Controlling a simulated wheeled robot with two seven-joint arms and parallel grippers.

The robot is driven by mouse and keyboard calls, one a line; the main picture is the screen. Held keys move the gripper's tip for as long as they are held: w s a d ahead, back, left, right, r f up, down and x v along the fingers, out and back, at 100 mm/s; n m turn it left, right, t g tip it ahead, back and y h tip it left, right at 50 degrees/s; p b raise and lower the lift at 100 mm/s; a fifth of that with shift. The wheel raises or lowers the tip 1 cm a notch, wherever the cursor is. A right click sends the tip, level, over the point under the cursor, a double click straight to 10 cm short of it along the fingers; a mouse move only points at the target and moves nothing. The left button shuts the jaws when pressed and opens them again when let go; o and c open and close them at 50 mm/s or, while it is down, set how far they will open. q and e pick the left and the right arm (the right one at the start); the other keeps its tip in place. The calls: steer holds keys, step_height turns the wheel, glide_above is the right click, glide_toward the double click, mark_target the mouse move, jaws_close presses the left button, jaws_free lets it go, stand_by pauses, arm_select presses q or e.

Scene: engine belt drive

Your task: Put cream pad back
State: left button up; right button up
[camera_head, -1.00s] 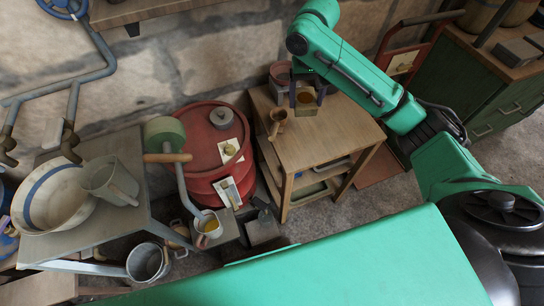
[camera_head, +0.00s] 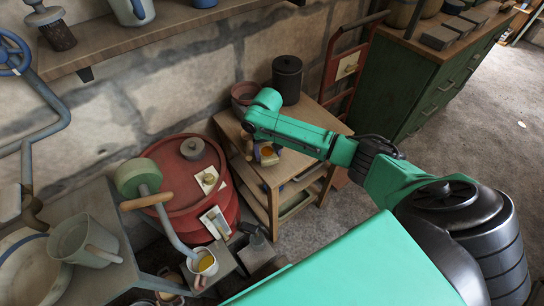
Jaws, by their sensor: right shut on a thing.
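My right gripper (camera_head: 266,153) is over the small wooden table, partly hidden by its own arm. It is shut on a small tan thing (camera_head: 268,155) with an orange top. I cannot tell if this thing is the cream pad or whether it touches the tabletop. A cream card-like pad with a yellowish knob (camera_head: 208,180) lies on the red drum, and another pale pad (camera_head: 214,222) lies at the drum's front edge. A further cream pad (camera_head: 347,70) shows on the red hand truck. My left gripper is not in view.
The wooden table (camera_head: 248,174) also bears a dark lidded canister (camera_head: 287,80) and a reddish pot (camera_head: 244,96) at the back. The red drum (camera_head: 172,170) stands at its left. A green cabinet (camera_head: 400,85) is at the back right. Floor at the right is clear.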

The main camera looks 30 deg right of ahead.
mark_target(269, 155)
steer(key=shift+a+f, duration=0.15)
steer(key=shift+f, duration=0.6)
steer(key=shift+f, duration=0.5)
steer(key=o, duration=1.1)
steer(key=r, duration=1.2)
steer(key=shift+d+r, duration=0.25)
steer(key=shift+r, duration=0.1)
